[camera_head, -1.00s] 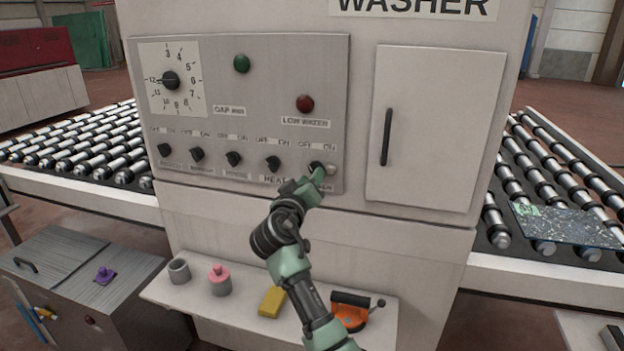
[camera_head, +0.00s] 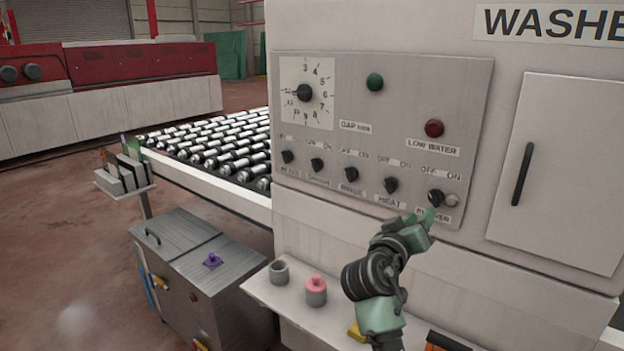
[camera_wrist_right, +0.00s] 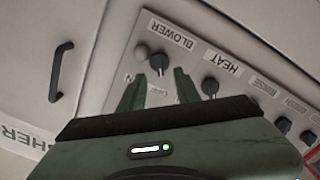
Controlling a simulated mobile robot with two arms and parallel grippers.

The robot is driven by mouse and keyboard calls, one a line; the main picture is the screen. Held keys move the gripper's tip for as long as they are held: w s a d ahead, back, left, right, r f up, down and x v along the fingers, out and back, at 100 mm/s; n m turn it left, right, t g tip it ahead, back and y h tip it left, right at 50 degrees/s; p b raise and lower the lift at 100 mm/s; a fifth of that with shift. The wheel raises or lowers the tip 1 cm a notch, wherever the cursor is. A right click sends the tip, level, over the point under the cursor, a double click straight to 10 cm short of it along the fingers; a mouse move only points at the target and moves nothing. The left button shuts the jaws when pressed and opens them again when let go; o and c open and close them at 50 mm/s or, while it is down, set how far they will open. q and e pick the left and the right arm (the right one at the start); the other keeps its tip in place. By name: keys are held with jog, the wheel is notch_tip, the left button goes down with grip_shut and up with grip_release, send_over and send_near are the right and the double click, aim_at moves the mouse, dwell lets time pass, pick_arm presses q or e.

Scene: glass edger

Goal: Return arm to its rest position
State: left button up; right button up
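My right gripper (camera_head: 429,217) is in front of the washer's control panel (camera_head: 462,90), just below the black blower knob (camera_head: 436,197). In the right wrist view, the two green fingers of the gripper (camera_wrist_right: 160,82) stand apart with nothing between them. The blower knob (camera_wrist_right: 159,62) shows just beyond the fingertips, and it looks clear of them. My right arm reaches up from the bottom of the head view. My left gripper is in neither view.
A shelf (camera_head: 262,292) below the panel holds a grey cup (camera_head: 279,272), a pink-topped pot (camera_head: 316,290) and a partly hidden yellow block (camera_head: 356,331). A roller conveyor (camera_head: 215,150) and a metal cabinet (camera_head: 190,262) stand to the left. The cabinet door handle (camera_head: 523,174) juts out at right.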

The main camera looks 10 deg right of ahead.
jog(key=s+a+f+n+g+y, duration=0.1)
jog(key=s+a+f+y, duration=0.15)
jog(key=s+f, duration=0.4)
jog(key=s+a+f+n+g+y, duration=0.1)
jog(key=s+f+y, duration=0.25)
jog(key=f, duration=0.65)
jog(key=s+a+f+g+y, duration=0.2)
jog(key=s+f, duration=0.4)
jog(key=f, duration=0.3)
jog(key=s+a+f+n+g+y, duration=0.1)
jog(key=s+a+f+y, duration=0.15)
jog(key=s, duration=0.45)
jog(key=s+a+f+n+g+y, duration=0.1)
jog(key=s+a+f+g, duration=0.1)
jog(key=s+a, duration=0.35)
jog(key=s+a+f+n+g+y, duration=0.1)
jog(key=s+a+f+y, duration=0.15)
jog(key=s, duration=0.65)
notch_tip(320, 180, down, 26)
jog(key=s+g, duration=0.1)
jog(key=g, duration=0.1)
jog(key=s+d+f, duration=0.3)
jog(key=s+f, duration=1.3)
jog(key=s, duration=0.1)
jog(key=shift+d+f+g, duration=0.15)
jog(key=shift+f+g, duration=0.2)
jog(key=shift+g, duration=0.05)
